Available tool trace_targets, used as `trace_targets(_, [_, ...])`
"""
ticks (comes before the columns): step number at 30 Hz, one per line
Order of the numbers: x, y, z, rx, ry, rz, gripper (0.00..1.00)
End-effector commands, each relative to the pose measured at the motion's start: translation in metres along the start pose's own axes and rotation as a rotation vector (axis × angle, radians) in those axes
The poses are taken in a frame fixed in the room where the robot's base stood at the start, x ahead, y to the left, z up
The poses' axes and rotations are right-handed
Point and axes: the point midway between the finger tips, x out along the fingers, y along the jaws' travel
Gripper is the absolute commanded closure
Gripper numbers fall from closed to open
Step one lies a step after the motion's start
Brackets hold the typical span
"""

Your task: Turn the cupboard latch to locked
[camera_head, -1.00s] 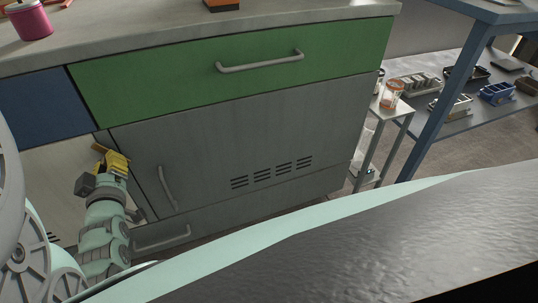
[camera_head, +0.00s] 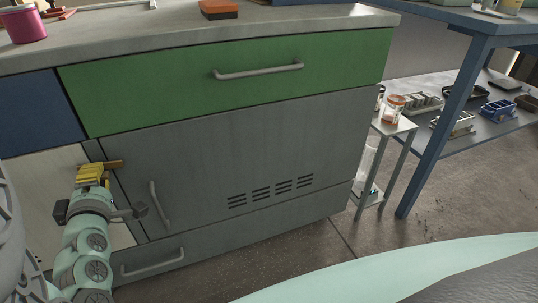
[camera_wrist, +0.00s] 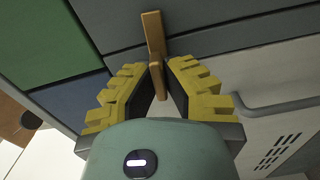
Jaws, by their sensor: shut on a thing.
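The cupboard latch (camera_head: 115,163) is a small brown bar at the upper left corner of the grey cupboard door (camera_head: 230,155). In the head view it lies roughly level, its right end reaching over the door's edge. My gripper (camera_head: 92,171) has yellow ridged fingers and is at the latch's left part, covering some of it. In the wrist view the latch (camera_wrist: 153,35) runs up from between my fingertips (camera_wrist: 158,75). A second short brown piece sits between the fingers, which are shut on the latch. Its mounting is hard to see.
The door has an upright handle (camera_head: 159,204) right of my gripper. A green drawer (camera_head: 225,85) is above, and a lower drawer handle (camera_head: 152,263) is below. A small white stand (camera_head: 393,128) and blue shelving (camera_head: 440,130) are at the right. Open floor lies before the cupboard.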

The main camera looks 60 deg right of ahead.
Motion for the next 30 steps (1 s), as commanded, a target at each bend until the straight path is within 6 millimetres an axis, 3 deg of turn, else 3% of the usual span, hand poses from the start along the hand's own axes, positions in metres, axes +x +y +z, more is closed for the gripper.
trace_targets(9, [-0.0004,-0.0025,-0.0005,-0.113,0.001,-0.004,1.0])
trace_targets(25, [-0.0003,-0.0025,-0.0001,-0.134,0.0,-0.006,1.0])
trace_targets(26, [-0.0003,-0.0025,-0.0001,-0.134,0.0,-0.006,0.88])
trace_targets(30, [-0.0003,-0.002,-0.0002,-0.133,0.0,-0.004,0.74])
